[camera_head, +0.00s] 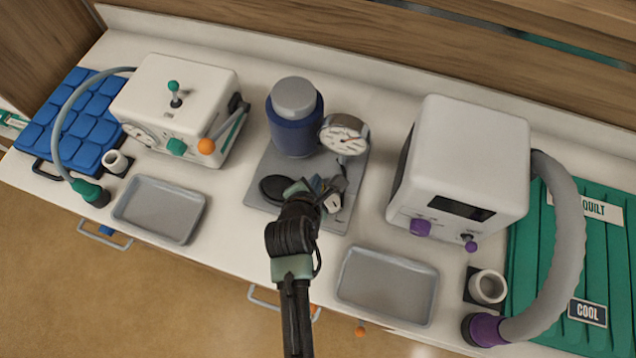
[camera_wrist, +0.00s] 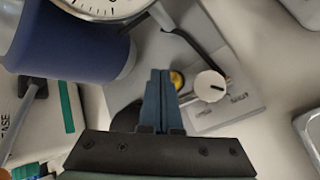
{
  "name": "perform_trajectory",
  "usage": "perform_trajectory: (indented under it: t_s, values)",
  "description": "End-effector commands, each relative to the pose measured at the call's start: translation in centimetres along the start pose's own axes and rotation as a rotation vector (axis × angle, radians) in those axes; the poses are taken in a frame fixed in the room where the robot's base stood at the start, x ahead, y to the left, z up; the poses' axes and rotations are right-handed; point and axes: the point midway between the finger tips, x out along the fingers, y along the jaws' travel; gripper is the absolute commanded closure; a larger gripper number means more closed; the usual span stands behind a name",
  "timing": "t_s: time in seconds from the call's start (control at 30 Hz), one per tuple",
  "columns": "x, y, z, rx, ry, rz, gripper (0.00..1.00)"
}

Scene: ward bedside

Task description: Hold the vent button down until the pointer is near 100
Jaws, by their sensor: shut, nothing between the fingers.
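A grey base plate (camera_head: 352,185) carries a blue cylinder (camera_head: 293,135) with a grey cap and a round white pressure gauge (camera_head: 343,134). The gauge pointer is too small to read in the head view; in the wrist view only the lower dial edge (camera_wrist: 98,8) shows. A yellow button (camera_wrist: 177,80), possibly the vent button, sits on the plate beside a white knob (camera_wrist: 210,86). My gripper (camera_head: 312,187) is over the plate's front, fingers shut and empty. In the wrist view the fingertips (camera_wrist: 160,75) appear just left of the yellow button, partly covering it; contact cannot be told.
A white box (camera_head: 185,95) with a hose stands left, on the counter near blue pads (camera_head: 70,125). A white unit (camera_head: 465,150) with a grey hose stands right. Grey trays (camera_head: 160,210) and (camera_head: 388,285) lie in front on either side. A black round pad (camera_head: 275,188) is beside my gripper.

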Motion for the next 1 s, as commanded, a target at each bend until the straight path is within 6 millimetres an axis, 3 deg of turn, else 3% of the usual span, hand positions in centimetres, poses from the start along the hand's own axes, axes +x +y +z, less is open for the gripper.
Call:
perform_trajectory:
  t_s: [1.0]
  values:
    - [0.65, -0.47, -0.46, 0.0, 0.0, 0.0, 1.0]
